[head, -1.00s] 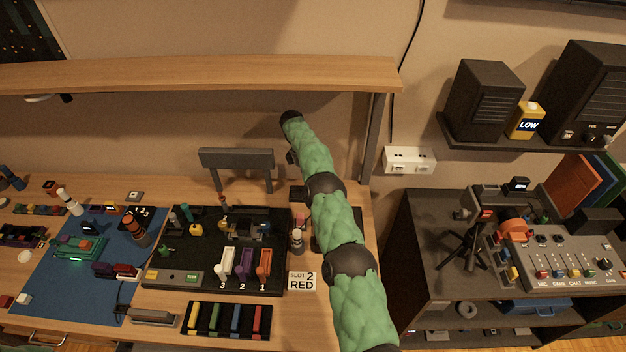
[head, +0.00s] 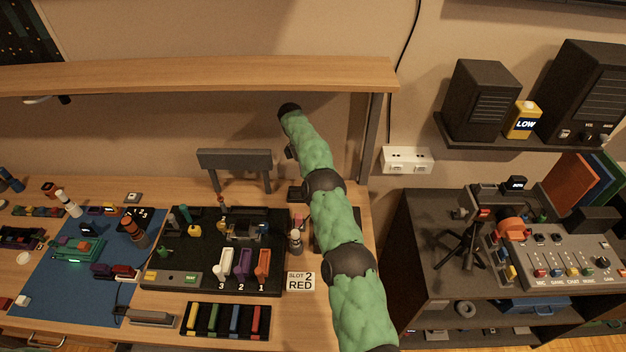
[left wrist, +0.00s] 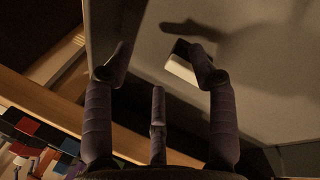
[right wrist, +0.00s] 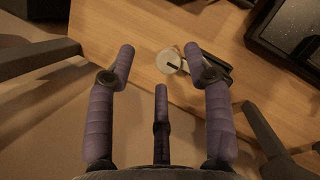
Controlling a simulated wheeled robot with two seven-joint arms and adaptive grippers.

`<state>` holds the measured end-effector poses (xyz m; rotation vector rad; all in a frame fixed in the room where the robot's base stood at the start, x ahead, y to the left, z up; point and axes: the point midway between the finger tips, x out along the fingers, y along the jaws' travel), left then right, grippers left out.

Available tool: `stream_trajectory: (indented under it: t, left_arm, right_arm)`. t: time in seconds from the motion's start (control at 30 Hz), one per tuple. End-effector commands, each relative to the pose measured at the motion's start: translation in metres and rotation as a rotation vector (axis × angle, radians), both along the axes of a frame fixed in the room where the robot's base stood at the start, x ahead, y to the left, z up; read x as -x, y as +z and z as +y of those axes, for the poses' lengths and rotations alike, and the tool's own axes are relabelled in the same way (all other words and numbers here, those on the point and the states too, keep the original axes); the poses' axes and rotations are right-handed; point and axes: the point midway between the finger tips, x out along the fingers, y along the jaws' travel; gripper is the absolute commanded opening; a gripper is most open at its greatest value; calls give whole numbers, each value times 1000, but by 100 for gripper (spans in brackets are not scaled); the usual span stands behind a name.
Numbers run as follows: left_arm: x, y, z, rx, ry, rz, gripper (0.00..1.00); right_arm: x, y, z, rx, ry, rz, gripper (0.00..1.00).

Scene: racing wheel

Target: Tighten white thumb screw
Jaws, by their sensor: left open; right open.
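In the right wrist view a round white disc (right wrist: 169,62) with a dark slot-like mark lies over the wooden table, beside a dark piece (right wrist: 208,66). It looks like the white thumb screw, but I cannot be sure. My right gripper (right wrist: 160,62) is open and empty, with the disc beyond its fingertips, close to the right one. My left gripper (left wrist: 158,62) is open and empty, facing a pale wall with a small white block (left wrist: 181,68) beyond its fingers. In the head view a green arm of mine crosses the table's right side; neither gripper's fingers can be made out there.
The table holds a blue mat (head: 60,295), a black board (head: 205,215) with coloured levers, and a "SLOT 2 RED" card (head: 301,281). A wooden shelf (head: 200,76) spans above. A dark cabinet (head: 412,225) stands to the right. A dark-framed panel (right wrist: 290,35) is near my right gripper.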

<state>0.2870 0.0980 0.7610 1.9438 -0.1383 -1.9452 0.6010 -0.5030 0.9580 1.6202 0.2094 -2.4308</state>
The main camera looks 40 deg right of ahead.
Motion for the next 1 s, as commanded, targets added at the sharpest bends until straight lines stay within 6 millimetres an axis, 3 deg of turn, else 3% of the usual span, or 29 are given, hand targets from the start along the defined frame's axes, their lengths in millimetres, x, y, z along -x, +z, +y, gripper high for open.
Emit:
stream_trajectory:
  t: [0.2,0.4,1.0]
  left_arm:
    - [0,0,0,0,0,0,57]
    - [0,0,0,0,0,0,57]
    - [0,0,0,0,0,0,57]
  right_arm:
    - [1,43,-1,2,-2,-1,52]
    - [1,62,-2,3,-2,-1,52]
    - [2,69,-2,1,-2,1,52]
